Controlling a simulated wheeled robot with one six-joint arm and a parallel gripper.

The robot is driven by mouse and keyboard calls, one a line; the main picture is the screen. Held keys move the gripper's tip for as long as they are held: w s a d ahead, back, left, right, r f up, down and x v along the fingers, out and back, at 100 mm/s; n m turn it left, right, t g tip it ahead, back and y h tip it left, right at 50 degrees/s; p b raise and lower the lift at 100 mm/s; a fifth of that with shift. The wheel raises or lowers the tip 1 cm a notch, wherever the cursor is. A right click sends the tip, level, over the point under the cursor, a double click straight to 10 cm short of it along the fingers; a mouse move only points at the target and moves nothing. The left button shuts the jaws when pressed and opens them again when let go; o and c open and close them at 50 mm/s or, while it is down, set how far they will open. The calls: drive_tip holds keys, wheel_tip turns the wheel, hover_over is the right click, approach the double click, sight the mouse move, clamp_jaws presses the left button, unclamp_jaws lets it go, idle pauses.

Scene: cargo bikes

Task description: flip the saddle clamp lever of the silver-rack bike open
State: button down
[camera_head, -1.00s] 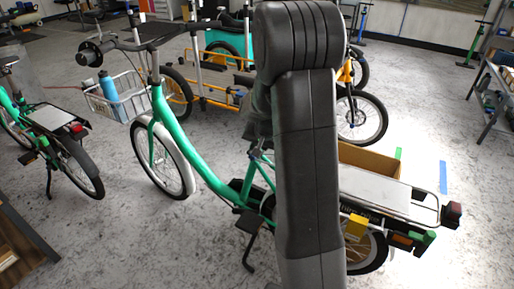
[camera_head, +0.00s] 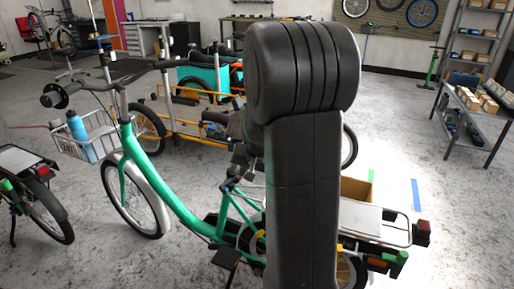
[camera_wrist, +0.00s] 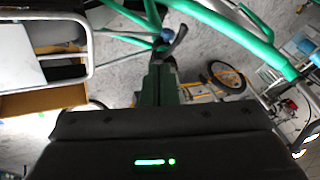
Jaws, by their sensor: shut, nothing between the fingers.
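The green bike (camera_head: 178,207) with the silver rack (camera_head: 397,228) stands side-on in the head view, its rack at the right. In the wrist view its green tube (camera_wrist: 232,27) and silver rack (camera_wrist: 90,45) show upside down. A blue collar (camera_wrist: 167,35) sits at the frame joint, with a dark curved lever (camera_wrist: 179,42) beside it. The blue collar also shows in the head view (camera_head: 230,184). My gripper (camera_wrist: 158,70) is shut and empty, its tips close to the lever; whether they touch it I cannot tell. In the head view my arm hides part of the bike.
A wire basket (camera_head: 85,140) with a blue bottle (camera_head: 76,126) is at the bike's front. A cardboard box (camera_head: 356,191) lies behind the rack. An orange cargo bike (camera_head: 190,125) stands beyond. A shelf (camera_head: 470,112) is at the right, with bare floor before it.

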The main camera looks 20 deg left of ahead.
drive_tip(key=p+v, duration=0.2)
drive_tip(key=v, duration=1.1)
drive_tip(key=m+t+y+b, duration=0.1)
drive_tip(key=m+y+b, duration=0.2)
drive_tip(key=m+b, duration=0.5)
approach(223, 187)
drive_tip(key=d+f+x, duration=0.1)
drive_tip(key=x, duration=0.5)
drive_tip(key=shift+w+a+r, duration=0.25)
drive_tip(key=shift+w+a, duration=0.05)
drive_tip(key=shift+a, duration=0.2)
drive_tip(key=shift+r+m, duration=0.1)
drive_tip(key=shift+m, duration=0.2)
